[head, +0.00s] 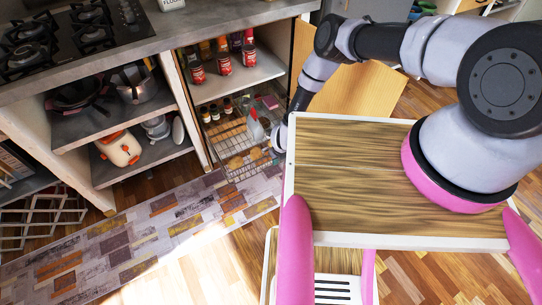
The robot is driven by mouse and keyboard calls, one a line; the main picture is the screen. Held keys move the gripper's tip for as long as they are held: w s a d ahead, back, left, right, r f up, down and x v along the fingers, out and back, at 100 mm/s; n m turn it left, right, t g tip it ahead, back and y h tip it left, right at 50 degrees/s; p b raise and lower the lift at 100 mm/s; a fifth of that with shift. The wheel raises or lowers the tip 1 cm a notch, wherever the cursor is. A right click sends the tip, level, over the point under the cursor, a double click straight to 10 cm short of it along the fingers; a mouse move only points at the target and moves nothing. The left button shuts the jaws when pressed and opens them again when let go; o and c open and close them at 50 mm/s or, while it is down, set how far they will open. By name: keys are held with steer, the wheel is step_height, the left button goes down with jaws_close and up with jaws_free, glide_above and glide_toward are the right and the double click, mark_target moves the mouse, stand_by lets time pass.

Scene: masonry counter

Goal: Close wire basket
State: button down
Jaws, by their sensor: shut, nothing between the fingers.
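The wire basket (229,142) stands in the lower part of the open cabinet bay, below the shelf of red-labelled jars. It is pulled out some way over the floor. It holds small jars, a clear bottle and a pink item. My gripper (276,145) is at the basket's right front side, close to its rim. The gripper is shut and empty. It is small and partly hidden by my own body, so I cannot tell whether it touches the basket.
A shelf (240,78) with several jars sits above the basket. A wooden door panel (355,88) stands open to the right. A patterned rug (130,235) lies on the floor in front of the counter (190,35).

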steer(key=shift+w+a+f, duration=0.25)
steer(key=shift+w+a, duration=0.15)
steer(key=shift+w, duration=0.2)
steer(key=shift+w+a+f, duration=0.3)
steer(key=shift+w+a, duration=0.15)
steer(key=shift+w, duration=0.2)
steer(key=shift+w+a+f, duration=0.25)
steer(key=shift+w+a, duration=0.15)
steer(key=shift+w, duration=0.2)
